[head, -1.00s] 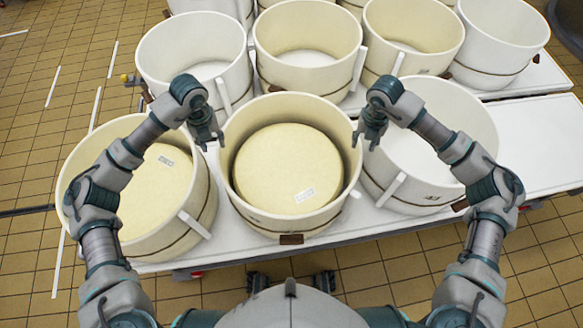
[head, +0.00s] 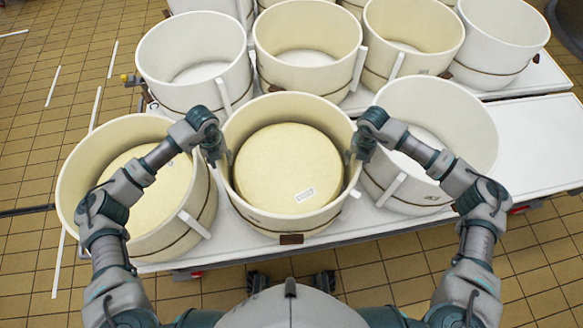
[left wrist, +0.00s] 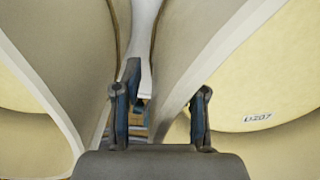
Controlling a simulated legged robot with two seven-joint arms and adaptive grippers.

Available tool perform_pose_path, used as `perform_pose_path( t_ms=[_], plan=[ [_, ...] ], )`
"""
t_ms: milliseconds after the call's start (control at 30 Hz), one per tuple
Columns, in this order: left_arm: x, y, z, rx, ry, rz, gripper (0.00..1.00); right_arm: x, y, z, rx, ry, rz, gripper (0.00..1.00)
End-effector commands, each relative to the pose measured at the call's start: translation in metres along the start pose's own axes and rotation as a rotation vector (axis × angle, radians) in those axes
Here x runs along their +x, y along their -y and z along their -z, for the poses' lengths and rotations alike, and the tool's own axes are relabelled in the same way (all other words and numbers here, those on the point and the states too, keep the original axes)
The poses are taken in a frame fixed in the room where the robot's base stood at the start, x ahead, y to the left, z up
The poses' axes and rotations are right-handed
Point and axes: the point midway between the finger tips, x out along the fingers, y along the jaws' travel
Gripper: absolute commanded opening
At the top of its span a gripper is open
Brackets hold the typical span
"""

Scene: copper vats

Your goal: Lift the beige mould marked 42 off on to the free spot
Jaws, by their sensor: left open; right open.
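A beige mould (head: 290,222) stands at the front middle of the white table, with a pale yellow cheese (head: 285,165) inside. I cannot read a 42 on it. My left gripper (head: 217,158) is open at its left rim; in the left wrist view the open fingers (left wrist: 163,110) sit either side of its wall (left wrist: 185,95). A label shows on the cheese (left wrist: 285,75). My right gripper (head: 357,155) is open at the right rim; whether it touches is unclear. The bare table top (head: 545,150) at the right is free.
A beige mould with cheese (head: 75,205) stands close at the left. An empty white mould (head: 485,140) stands close at the right. Several more moulds (head: 305,65) stand in a row behind. Tiled floor (head: 45,100) lies beyond the table.

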Motion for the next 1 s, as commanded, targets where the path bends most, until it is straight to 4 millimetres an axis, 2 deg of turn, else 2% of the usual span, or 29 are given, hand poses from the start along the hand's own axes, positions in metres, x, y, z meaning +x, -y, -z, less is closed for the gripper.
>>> perform_pose_path(
  t_ms=[33, 167, 200, 733, 867, 1000],
  plan=[
    [0.0, 0.0, 0.0, 0.0, 0.0, 0.0, 0.36, 0.0, 0.0, 0.0, 0.0, 0.0, 0.0, 0.36],
    [0.0, 0.0, 0.0, 0.0, 0.0, 0.0, 0.04, 0.0, 0.0, 0.0, 0.0, 0.0, 0.0, 0.04],
    [0.0, 0.0, 0.0, 0.0, 0.0, 0.0, 0.0, 0.0, 0.0, 0.0, 0.0, 0.0, 0.0, 0.0],
    [-0.004, 0.0, -0.001, -0.002, 0.004, 0.002, 0.0, -0.004, -0.001, -0.001, 0.0, 0.003, -0.003, 0.0],
    [-0.012, 0.001, -0.001, -0.002, 0.009, 0.004, 0.0, -0.012, -0.001, -0.001, 0.0, 0.009, -0.004, 0.0],
    [-0.029, 0.001, -0.002, -0.002, 0.02, 0.007, 0.0, -0.028, -0.001, -0.002, 0.0, 0.02, -0.007, 0.0]
  ],
)
